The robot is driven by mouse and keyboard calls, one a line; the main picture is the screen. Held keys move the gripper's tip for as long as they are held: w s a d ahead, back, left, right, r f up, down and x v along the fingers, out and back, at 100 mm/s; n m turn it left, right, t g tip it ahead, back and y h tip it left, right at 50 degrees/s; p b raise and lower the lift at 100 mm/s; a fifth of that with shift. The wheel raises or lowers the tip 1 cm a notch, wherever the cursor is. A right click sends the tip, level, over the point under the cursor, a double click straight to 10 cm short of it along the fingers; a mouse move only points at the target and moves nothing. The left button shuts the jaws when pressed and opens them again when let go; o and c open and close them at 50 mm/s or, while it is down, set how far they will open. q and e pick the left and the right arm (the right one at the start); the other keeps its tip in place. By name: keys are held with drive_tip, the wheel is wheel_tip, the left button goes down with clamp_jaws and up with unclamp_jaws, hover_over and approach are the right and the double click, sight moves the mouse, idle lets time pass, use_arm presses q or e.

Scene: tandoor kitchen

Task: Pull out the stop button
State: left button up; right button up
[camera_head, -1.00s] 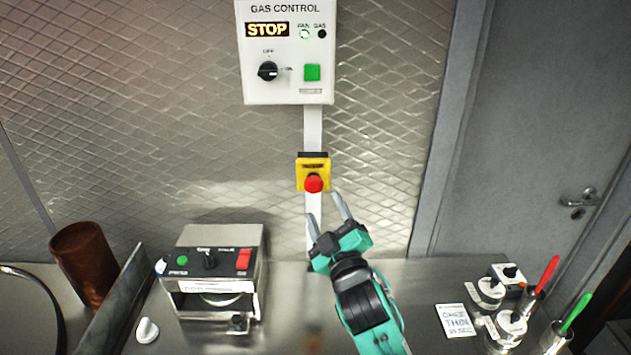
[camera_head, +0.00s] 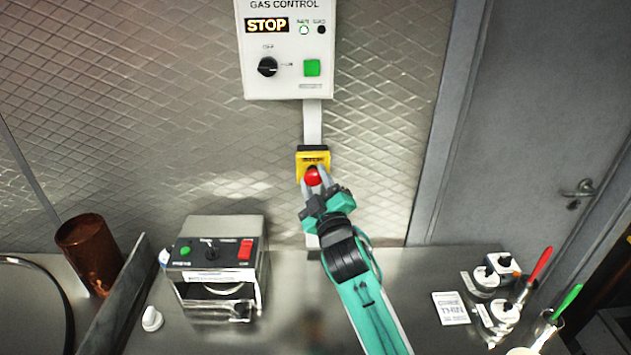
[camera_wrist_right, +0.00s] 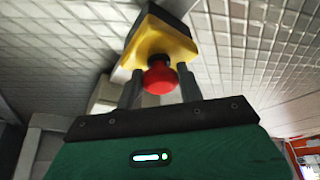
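The red stop button (camera_head: 313,177) sits on a yellow box (camera_head: 314,157) on the wall, below the gas control panel (camera_head: 288,62). In the right wrist view the red button (camera_wrist_right: 160,77) stands out from the yellow box (camera_wrist_right: 160,42). My right gripper (camera_head: 314,180) is at the button, with one finger on each side of it. In the right wrist view the fingers of the right gripper (camera_wrist_right: 160,88) are apart with the button between them. I cannot tell whether they touch it. My left gripper is not in view.
A steel appliance (camera_head: 215,270) with green and red switches stands on the counter at left. A copper-brown cylinder (camera_head: 91,250) stands further left. Red and green handled tools (camera_head: 540,263) stand at right near a white card (camera_head: 450,308). A grey door (camera_head: 540,130) is behind.

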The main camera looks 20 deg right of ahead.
clamp_jaws()
drive_tip(key=shift+s+a+f, duration=0.1)
drive_tip(key=shift+s+a, duration=0.1)
drive_tip(key=shift+s, duration=0.5)
drive_tip(key=o, duration=0.6)
unclamp_jaws()
drive_tip(key=o, duration=0.3)
drive_tip(key=shift+s, duration=0.1)
